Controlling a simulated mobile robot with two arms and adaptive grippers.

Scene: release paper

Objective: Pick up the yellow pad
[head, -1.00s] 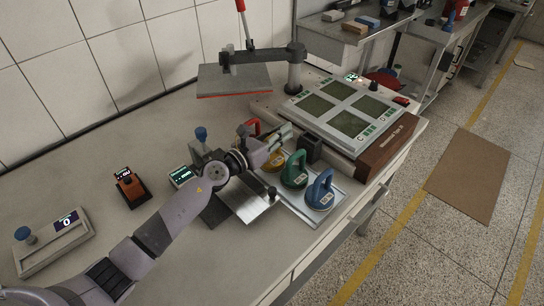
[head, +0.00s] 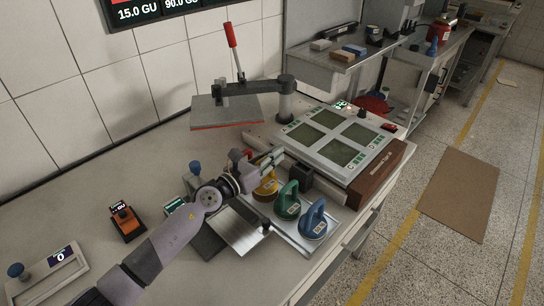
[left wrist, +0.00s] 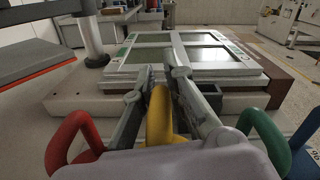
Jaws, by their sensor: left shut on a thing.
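The yellow pad (head: 266,188) has a looped handle and stands on a light tray (head: 330,228) between a red pad and a green pad. My left gripper (head: 272,160) reaches over it from the left. In the left wrist view the yellow handle (left wrist: 159,115) sits between the two fingers of my left gripper (left wrist: 165,85), which are shut on it. The base of the yellow pad is partly hidden by the gripper and the green pad. I cannot tell whether it is clear of the tray. My right gripper is not in view.
The green pad (head: 287,201) and blue pad (head: 313,220) stand close on the right, the red pad (left wrist: 72,140) close on the left. A press machine with four panels (head: 330,138) is behind. A grey plate on a lever arm (head: 225,110) hangs at the back left.

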